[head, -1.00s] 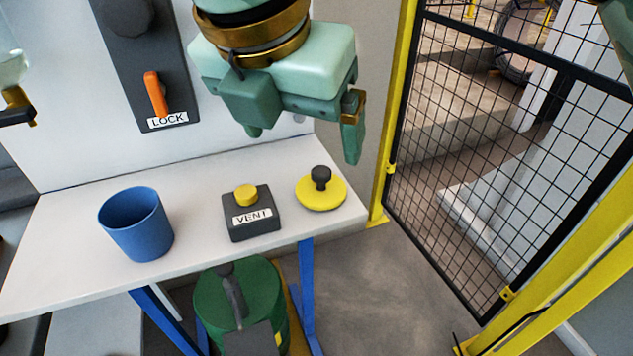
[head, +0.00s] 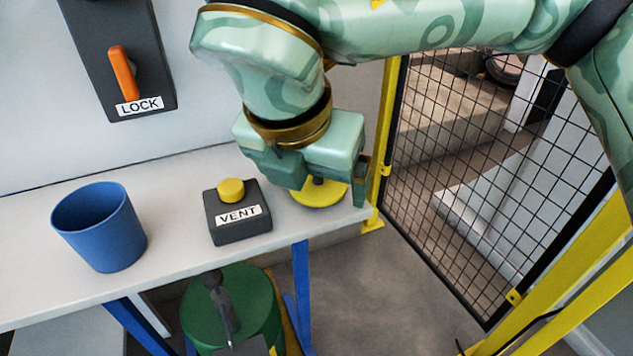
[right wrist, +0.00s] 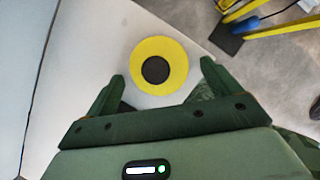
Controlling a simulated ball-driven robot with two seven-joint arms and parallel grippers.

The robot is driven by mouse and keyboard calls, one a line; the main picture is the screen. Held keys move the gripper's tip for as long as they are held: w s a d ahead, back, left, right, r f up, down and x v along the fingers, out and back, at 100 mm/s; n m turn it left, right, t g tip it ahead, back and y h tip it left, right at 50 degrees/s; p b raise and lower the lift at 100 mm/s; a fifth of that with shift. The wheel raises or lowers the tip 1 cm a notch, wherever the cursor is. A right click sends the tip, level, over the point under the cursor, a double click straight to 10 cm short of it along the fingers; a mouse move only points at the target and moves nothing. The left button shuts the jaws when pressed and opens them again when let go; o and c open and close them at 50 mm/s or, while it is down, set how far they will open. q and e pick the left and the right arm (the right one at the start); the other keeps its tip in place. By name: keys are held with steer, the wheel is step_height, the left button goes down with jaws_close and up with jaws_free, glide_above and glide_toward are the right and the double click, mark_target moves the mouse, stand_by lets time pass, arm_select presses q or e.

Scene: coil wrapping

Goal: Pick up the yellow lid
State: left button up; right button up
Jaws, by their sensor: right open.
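The yellow lid (head: 321,196) lies flat near the right end of the white shelf, partly hidden by my right gripper. In the right wrist view the lid (right wrist: 142,79) shows whole as a yellow disc with a round dark knob (right wrist: 156,70) in its middle. My right gripper (head: 327,188) points down over the lid and is open. In the right wrist view its fingertips (right wrist: 163,72) stand wide apart on either side of the lid's knob, with nothing held. Whether the fingers touch the lid cannot be told. My left gripper is not in view.
A VENT box (head: 237,212) with a yellow button stands just left of the lid. A blue cup (head: 100,230) stands farther left on the white shelf (head: 178,255). A LOCK panel (head: 118,60) with an orange handle is on the wall. A mesh fence (head: 480,170) rises at right.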

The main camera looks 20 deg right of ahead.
steer(key=c, duration=1.1)
steer(key=shift+c, duration=0.2)
